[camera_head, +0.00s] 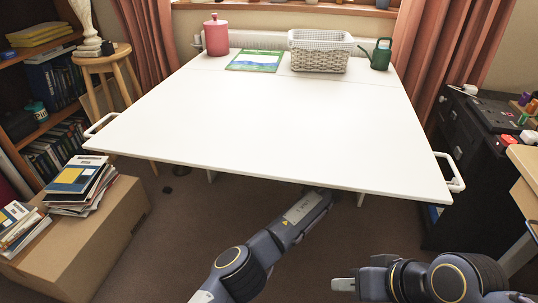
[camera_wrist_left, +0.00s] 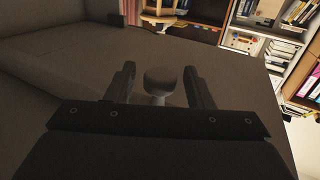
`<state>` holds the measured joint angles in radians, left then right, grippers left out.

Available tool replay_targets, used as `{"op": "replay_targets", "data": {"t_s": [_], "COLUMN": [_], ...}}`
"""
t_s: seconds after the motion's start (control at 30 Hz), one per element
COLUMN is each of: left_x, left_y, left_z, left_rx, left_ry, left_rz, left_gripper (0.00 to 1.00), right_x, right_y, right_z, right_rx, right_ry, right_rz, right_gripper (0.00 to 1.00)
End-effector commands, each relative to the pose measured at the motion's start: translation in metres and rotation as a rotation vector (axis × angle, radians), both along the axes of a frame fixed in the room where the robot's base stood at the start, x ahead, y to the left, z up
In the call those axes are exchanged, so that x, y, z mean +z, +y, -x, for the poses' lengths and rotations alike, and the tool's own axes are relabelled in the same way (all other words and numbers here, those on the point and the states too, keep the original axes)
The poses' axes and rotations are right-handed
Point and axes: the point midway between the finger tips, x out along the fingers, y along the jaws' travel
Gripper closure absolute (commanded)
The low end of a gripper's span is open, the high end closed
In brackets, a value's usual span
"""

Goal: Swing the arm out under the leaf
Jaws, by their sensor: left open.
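The white leaf (camera_head: 270,130) is up and level, in line with the narrow fixed top behind it. My left arm reaches in under the leaf's front edge, and the leaf hides its gripper in the head view. In the left wrist view my left gripper (camera_wrist_left: 160,88) is open. A round grey knob (camera_wrist_left: 162,77) on a short stem shows between its fingers; I cannot tell whether they touch it. The swing-out arm cannot be made out for certain. My right gripper (camera_head: 346,284) is low in front of the leaf, apart from it, seen side-on.
A pink canister (camera_head: 216,36), a green picture (camera_head: 256,61), a wicker basket (camera_head: 320,52) and a green watering can (camera_head: 377,55) stand at the back. White handles (camera_head: 452,172) jut from the leaf's sides. A box with books (camera_head: 82,235) is at left, a black cabinet (camera_head: 470,160) at right.

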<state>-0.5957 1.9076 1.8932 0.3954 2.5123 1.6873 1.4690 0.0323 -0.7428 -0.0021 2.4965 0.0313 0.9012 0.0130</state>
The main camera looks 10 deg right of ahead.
Motion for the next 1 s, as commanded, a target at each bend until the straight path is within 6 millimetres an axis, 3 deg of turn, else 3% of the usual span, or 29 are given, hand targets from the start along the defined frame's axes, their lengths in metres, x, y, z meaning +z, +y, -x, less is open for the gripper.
{"op": "replay_targets", "data": {"t_s": [0.43, 1.0], "left_x": [0.002, 0.001], "left_y": [-0.045, -0.049], "left_z": [0.051, 0.057], "left_rx": [-0.004, -0.003], "left_ry": [-0.002, -0.001], "left_rz": [-0.001, 0.0], "left_gripper": [0.52, 0.52], "right_x": [0.016, 0.017], "right_y": [0.0, 0.0], "right_z": [0.0, 0.0], "right_rx": [0.0, 0.0], "right_ry": [0.0, 0.0], "right_rz": [0.0, 0.0], "right_gripper": [0.64, 0.64]}}
